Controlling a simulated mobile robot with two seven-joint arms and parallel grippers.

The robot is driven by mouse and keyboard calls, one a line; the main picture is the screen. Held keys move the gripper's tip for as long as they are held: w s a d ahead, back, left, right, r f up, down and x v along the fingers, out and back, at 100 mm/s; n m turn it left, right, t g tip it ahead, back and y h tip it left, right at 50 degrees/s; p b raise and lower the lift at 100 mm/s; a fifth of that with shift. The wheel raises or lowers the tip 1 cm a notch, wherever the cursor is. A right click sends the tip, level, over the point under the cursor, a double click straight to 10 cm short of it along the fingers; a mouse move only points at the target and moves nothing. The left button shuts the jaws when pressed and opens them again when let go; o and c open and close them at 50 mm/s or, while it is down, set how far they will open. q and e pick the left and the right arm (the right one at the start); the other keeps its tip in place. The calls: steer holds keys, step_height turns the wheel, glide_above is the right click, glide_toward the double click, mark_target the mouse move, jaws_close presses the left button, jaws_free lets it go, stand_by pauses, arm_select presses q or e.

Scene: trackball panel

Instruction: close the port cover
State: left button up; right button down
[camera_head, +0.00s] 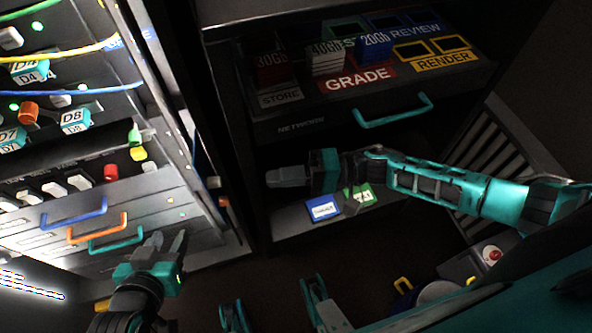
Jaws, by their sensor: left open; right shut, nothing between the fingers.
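I cannot make out the port cover for certain in the head view. A lit rack panel (130,202) on the left carries small plugs and coloured handles, and the cover cannot be told apart among them. My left gripper (168,243) is open and empty, pointing up in front of the panel's lower right part, near the teal handle (117,241). My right gripper (270,177) is shut with nothing in it. It points left in front of the dark cabinet, above a shelf with a blue card (322,211) and a green card (364,195).
A dark cabinet drawer with a teal handle (395,112) stands in the middle. Its top holds labelled slots and card stacks, with a red GRADE label (357,79). Cables cross the rack's upper part. A box with a red button (491,254) is at lower right. The floor between is dark.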

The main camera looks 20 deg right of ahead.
mark_target(221, 184)
steer(key=a, duration=0.2)
steer(key=w+a, duration=0.1)
steer(key=a, duration=0.2)
steer(key=a+b, duration=0.1)
steer(key=a, duration=0.2)
steer(key=shift+w, duration=0.35)
steer(key=shift+a, duration=0.1)
